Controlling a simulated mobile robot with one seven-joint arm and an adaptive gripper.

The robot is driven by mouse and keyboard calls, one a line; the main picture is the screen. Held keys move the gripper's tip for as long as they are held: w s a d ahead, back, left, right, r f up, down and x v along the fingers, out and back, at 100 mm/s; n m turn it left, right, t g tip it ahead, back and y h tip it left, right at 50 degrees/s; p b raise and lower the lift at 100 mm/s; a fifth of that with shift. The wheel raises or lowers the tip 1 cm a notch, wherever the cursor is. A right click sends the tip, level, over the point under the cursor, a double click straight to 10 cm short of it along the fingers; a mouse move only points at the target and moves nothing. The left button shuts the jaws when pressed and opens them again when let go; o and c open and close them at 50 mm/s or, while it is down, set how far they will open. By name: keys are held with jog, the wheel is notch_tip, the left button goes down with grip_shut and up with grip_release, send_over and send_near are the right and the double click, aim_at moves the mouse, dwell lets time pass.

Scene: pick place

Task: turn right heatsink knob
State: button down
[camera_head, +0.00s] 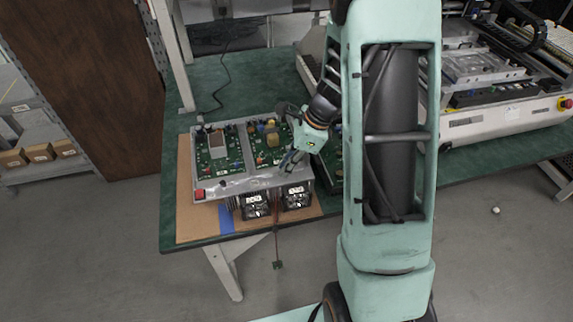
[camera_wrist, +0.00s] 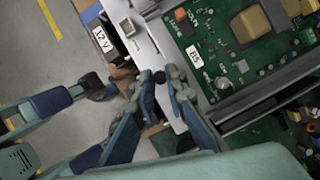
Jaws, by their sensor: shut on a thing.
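The metal unit (camera_head: 235,183) with green circuit boards lies on a cardboard sheet on the table. Two fans with heatsinks stick out of its front, a left one (camera_head: 255,205) and a right one (camera_head: 297,197). My gripper (camera_head: 288,164) reaches down to the front right edge of the unit, above the right fan. In the wrist view my gripper (camera_wrist: 158,84) is shut with its fingertips on either side of a small dark knob (camera_wrist: 160,76) at the metal edge. The knob is mostly hidden by the fingers, and it cannot be seen in the head view.
The green table (camera_head: 255,85) bears the cardboard (camera_head: 184,205). A red button (camera_head: 199,194) sits at the unit's front left corner. A cable with a plug (camera_head: 277,264) hangs off the front edge. A large white machine (camera_head: 500,122) stands at the right.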

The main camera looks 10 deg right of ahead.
jog(key=c, duration=1.9)
grip_release()
jog(key=shift+c, duration=0.2)
jog(key=shift+r, duration=0.1)
jog(key=v, duration=1.2)
